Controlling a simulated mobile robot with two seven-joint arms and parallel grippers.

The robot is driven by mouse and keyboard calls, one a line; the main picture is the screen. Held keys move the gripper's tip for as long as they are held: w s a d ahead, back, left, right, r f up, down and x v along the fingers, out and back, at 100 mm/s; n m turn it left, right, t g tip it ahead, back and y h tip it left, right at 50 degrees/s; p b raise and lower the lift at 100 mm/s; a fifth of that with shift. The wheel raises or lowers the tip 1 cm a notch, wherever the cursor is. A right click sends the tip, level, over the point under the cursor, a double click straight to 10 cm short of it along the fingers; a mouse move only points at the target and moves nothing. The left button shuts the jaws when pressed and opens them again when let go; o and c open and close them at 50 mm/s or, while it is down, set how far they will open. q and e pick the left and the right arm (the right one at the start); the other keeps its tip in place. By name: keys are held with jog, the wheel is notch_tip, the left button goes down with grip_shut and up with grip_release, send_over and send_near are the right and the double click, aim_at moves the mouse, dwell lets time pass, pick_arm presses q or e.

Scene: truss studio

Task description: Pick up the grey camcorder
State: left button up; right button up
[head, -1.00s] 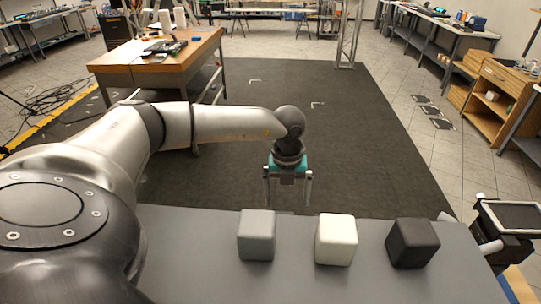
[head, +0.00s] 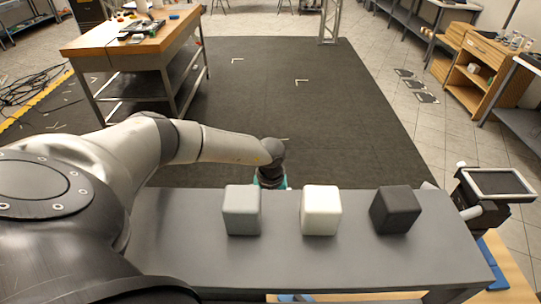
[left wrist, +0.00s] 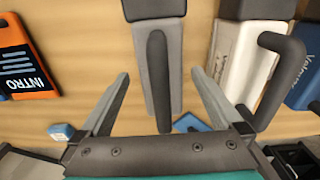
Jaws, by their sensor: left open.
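The grey camcorder (left wrist: 172,62) shows in the left wrist view, a long grey body with a dark handle along it, on a wooden surface. My left gripper (left wrist: 160,78) is open, one finger on each side of the camcorder's handle end, with visible gaps and no clear contact. In the head view only the teal part of my left gripper (head: 271,181) shows behind the grey shelf's far edge; its fingers and the camcorder are hidden there. My right gripper is not in view.
A white camcorder (left wrist: 236,50) and a grey-blue one (left wrist: 300,62) lie to the right. An orange-edged INTRO card (left wrist: 24,60) and a small blue block (left wrist: 61,131) lie left. A grey (head: 242,211), a white (head: 321,211) and a black cube (head: 396,210) stand on the grey shelf (head: 165,232).

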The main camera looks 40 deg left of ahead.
pick_arm(q)
jog(key=shift+f, duration=0.95)
grip_shut()
jog(key=shift+w+r, duration=0.1)
